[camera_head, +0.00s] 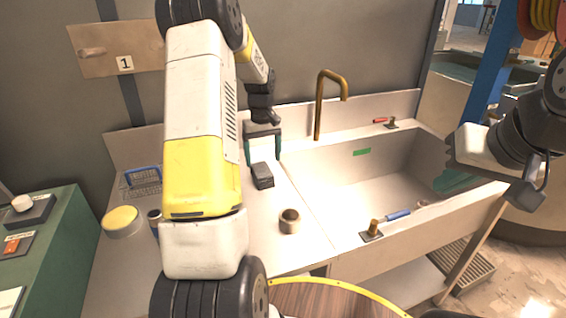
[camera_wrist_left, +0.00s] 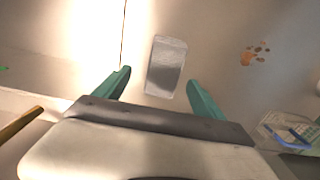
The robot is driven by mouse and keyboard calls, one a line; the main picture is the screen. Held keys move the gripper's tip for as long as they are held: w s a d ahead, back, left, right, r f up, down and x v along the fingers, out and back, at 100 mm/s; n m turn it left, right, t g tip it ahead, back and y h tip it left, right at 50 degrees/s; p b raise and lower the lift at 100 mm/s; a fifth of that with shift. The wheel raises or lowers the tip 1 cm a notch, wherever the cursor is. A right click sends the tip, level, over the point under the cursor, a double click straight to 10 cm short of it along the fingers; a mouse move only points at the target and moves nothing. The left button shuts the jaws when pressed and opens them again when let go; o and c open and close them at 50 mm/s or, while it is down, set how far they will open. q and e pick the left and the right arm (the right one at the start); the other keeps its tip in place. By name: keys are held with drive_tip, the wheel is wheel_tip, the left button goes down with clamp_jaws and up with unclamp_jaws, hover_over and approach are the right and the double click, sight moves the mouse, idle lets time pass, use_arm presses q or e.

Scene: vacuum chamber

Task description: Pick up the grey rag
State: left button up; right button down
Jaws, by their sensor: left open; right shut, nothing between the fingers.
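The grey rag (camera_head: 262,176) looks like a small dark grey block lying on the pale counter left of the sink. It also shows in the left wrist view (camera_wrist_left: 166,68), ahead of and between the teal fingers. My left gripper (camera_head: 263,157) is open and points down just above and behind the rag, with its fingers spread to either side. No contact is visible, and the exact height gap is hard to tell. My right gripper (camera_head: 446,184) is shut and empty over the right side of the sink.
A small round cup (camera_head: 290,221) stands on the counter in front of the rag. The sink (camera_head: 340,190) with a brass faucet (camera_head: 319,105) is to the right. A yellow-topped container (camera_head: 121,221) and a blue wire basket (camera_head: 143,182) are at the left.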

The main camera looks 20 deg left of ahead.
sight(262, 169)
use_arm(q)
drive_tip(key=f, duration=0.6)
drive_tip(key=shift+s+a+f, duration=0.2)
drive_tip(key=shift+a+f, duration=0.05)
drive_tip(key=c, duration=1.5)
